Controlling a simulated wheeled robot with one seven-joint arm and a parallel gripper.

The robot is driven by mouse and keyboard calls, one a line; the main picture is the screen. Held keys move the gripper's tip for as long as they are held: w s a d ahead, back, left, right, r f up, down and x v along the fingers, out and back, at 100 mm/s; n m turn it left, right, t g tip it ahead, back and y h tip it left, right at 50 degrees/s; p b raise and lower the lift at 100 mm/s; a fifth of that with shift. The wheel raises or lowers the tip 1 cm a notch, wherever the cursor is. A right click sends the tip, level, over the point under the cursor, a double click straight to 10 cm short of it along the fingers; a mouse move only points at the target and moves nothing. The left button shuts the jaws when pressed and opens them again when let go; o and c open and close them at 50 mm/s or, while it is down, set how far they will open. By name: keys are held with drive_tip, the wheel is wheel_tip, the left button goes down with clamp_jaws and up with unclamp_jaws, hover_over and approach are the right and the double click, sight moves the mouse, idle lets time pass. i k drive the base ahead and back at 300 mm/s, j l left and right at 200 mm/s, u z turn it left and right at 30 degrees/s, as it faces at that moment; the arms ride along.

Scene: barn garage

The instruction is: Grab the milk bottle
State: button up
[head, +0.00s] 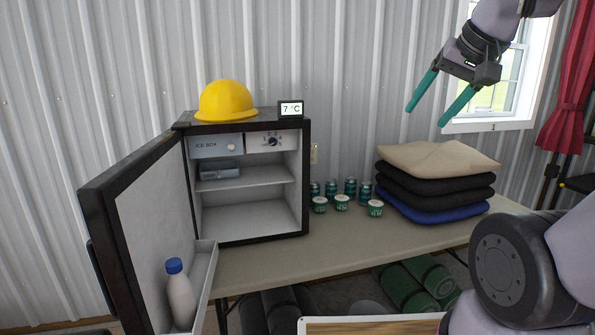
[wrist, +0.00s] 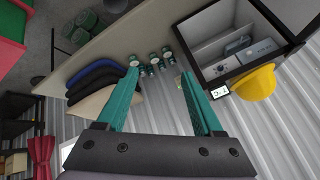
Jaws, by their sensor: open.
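The milk bottle (head: 181,293) is white with a blue cap and stands upright in the door shelf (head: 204,285) of a small fridge (head: 248,243). The fridge door (head: 137,226) is swung open to the left. My gripper (head: 428,109) is open and empty, high at the upper right in front of the window, far from the bottle. In the wrist view my gripper (wrist: 166,82) shows two green fingers apart with nothing between them. The bottle does not show in the wrist view.
A table (head: 345,250) bears the fridge, several cans (head: 350,188), small cups (head: 375,208) and stacked folded cloths (head: 435,182). A yellow hard hat (head: 226,101) and a temperature display (head: 291,109) sit on the fridge. Green rolls (head: 410,285) lie below. The table's front middle is clear.

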sight(180, 295)
drive_tip(key=l+u, duration=0.1)
drive_tip(key=u, duration=0.3)
drive_tip(key=k+l+u, duration=0.1)
drive_tip(key=u, duration=0.25)
drive_tip(key=k+l+u, duration=0.1)
drive_tip(key=u, duration=0.7)
drive_tip(key=k, duration=0.1)
